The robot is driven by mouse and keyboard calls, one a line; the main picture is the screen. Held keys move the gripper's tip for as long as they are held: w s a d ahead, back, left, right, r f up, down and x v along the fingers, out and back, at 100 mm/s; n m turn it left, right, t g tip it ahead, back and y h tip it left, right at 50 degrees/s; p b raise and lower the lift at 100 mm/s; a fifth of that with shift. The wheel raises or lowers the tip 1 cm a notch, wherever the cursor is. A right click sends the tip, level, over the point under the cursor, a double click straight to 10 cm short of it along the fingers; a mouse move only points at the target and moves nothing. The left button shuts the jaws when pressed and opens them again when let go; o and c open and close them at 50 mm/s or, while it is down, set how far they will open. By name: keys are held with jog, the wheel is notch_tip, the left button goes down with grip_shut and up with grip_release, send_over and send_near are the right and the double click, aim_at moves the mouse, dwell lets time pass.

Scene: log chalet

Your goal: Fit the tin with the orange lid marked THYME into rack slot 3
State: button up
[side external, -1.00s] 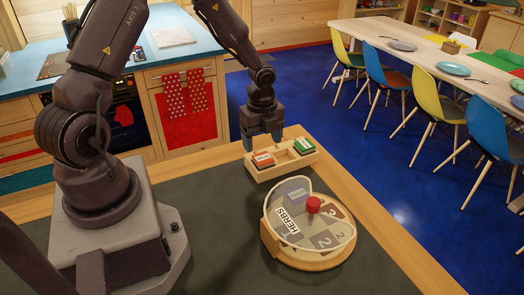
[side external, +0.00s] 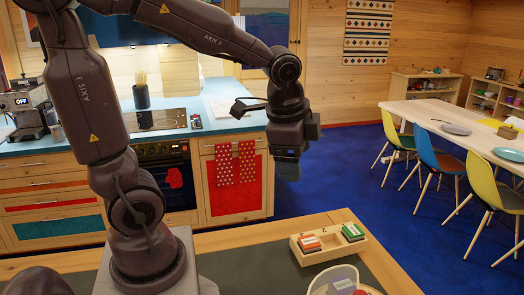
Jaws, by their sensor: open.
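A tin with an orange lid (side external: 309,243) sits in the left part of the wooden rack (side external: 334,247). The white label on its lid is too small to read. A tin with a green lid (side external: 353,232) sits in the right part, with an empty space between the two. Slot numbers are not clearly legible. My gripper (side external: 287,174) is open and empty, raised above and to the left of the rack, apart from both tins.
The clear cover of the round herb turntable (side external: 333,281) stands in front of the rack, cut by the bottom edge. The dark worktop mat (side external: 240,270) is clear left of the rack. Kitchen cabinets and a dining table with chairs stand farther back.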

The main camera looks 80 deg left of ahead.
jog(key=s+d+r+n+t+h, duration=0.2)
jog(key=s+d+r+n, duration=0.2)
jog(key=s+n, duration=0.3)
jog(key=shift+s+d+t, duration=0.25)
jog(key=shift+s+t, duration=0.1)
jog(key=shift+t, duration=0.05)
dwell(0.7)
